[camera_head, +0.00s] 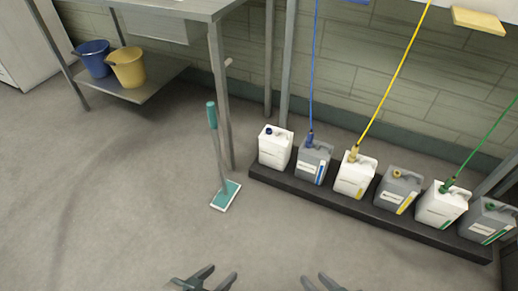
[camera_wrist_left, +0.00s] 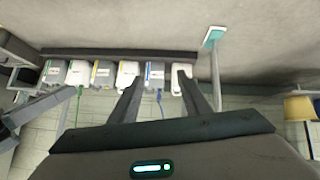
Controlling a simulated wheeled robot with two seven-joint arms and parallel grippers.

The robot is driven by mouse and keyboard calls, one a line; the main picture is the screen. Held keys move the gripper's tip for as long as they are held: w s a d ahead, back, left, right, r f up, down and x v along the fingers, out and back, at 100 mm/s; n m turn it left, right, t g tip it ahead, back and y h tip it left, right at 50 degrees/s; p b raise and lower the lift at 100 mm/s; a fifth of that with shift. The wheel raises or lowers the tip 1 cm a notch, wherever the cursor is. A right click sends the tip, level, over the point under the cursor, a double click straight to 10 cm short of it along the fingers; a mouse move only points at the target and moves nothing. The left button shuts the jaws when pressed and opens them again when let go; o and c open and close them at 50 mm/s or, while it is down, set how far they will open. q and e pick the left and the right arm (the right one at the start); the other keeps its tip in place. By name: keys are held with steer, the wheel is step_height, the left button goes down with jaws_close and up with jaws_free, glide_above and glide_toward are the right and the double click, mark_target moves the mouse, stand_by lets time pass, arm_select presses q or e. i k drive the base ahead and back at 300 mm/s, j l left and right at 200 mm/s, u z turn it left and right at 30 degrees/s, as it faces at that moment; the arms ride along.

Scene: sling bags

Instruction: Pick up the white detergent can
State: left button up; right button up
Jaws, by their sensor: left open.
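Three white detergent cans stand upright in the row on a low black plinth (camera_head: 340,202). One with a dark blue cap (camera_head: 274,150) is at the left end, one with a yellow hose (camera_head: 353,178) is in the middle, and one with a green hose (camera_head: 440,208) is further right. My left gripper (camera_head: 212,277) is open and empty at the bottom edge, well short of the cans. In the left wrist view, the left-end white can (camera_wrist_left: 181,73) shows beyond the open fingers. My right gripper (camera_head: 322,283) is partly cut off at the bottom edge; its fingers look apart and empty.
Grey cans (camera_head: 313,164) alternate with the white ones. Blue, yellow and green hoses rise from some cans. A teal-headed mop (camera_head: 226,196) leans at a steel table leg (camera_head: 221,95), left of the row. Blue (camera_head: 93,58) and yellow (camera_head: 127,68) buckets sit on the lower shelf. Front floor is clear.

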mark_target(275, 144)
steer(key=i+l+u, duration=0.15)
steer(key=i+l, duration=0.2)
steer(key=i+l+u, duration=0.2)
steer(key=i+l, duration=0.15)
steer(key=i+l+u, duration=0.15)
steer(key=i+l, duration=0.2)
steer(key=l, duration=0.2)
